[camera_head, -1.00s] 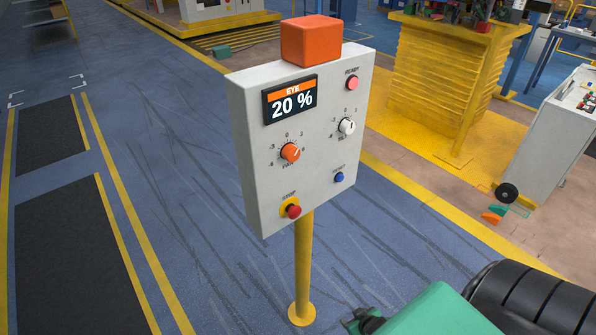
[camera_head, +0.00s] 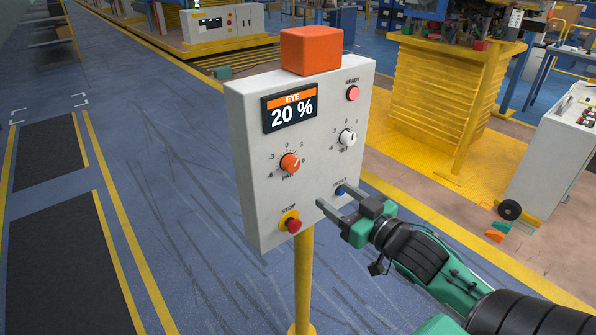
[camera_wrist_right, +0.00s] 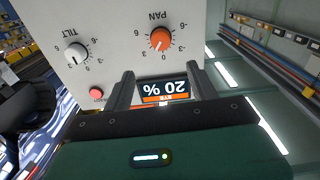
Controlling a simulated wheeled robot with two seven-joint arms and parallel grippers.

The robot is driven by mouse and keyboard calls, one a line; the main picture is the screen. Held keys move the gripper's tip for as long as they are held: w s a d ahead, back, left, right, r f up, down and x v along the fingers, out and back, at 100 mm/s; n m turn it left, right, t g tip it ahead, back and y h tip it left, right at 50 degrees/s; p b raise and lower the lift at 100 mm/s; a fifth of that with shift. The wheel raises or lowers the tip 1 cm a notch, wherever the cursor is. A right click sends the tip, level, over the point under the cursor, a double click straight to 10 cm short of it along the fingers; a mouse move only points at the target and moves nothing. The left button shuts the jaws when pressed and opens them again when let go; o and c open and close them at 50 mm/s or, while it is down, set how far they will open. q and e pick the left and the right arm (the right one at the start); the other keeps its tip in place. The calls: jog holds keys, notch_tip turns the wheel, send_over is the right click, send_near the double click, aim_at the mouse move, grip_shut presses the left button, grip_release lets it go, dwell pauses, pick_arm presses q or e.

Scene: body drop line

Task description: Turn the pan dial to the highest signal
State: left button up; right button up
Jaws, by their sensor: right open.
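The orange pan dial (camera_head: 289,163) sits on the left of a pale grey control box, its pointer up and to the right, toward the 6 side. It also shows in the right wrist view (camera_wrist_right: 160,39). The display (camera_head: 290,107) above it reads "EYE 20 %". My right gripper (camera_head: 328,197) is open and empty in front of the box's lower right, below and right of the pan dial and apart from it. In the right wrist view its two fingers (camera_wrist_right: 160,85) stand apart with the display between them. My left gripper is not in view.
The white tilt dial (camera_head: 347,138) is right of the pan dial. A red stop button (camera_head: 293,225), a blue reset button (camera_head: 340,190) and a pink ready lamp (camera_head: 352,93) share the panel. The box stands on a yellow post (camera_head: 303,270). Open floor lies left.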

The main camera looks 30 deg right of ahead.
aim_at(294, 166)
jog(key=w+p, duration=0.1)
jog(key=w, duration=0.3)
jog(key=w+p, duration=0.1)
jog(key=w, duration=0.3)
jog(key=w+a+p, duration=0.1)
jog(key=w, duration=0.3)
jog(key=shift+r, duration=0.2)
jog(key=shift+w+a+f+p, duration=0.1)
jog(key=shift+w+p, duration=0.25)
jog(key=shift+w, duration=0.5)
jog(key=shift+c, duration=0.2)
jog(key=c, duration=1)
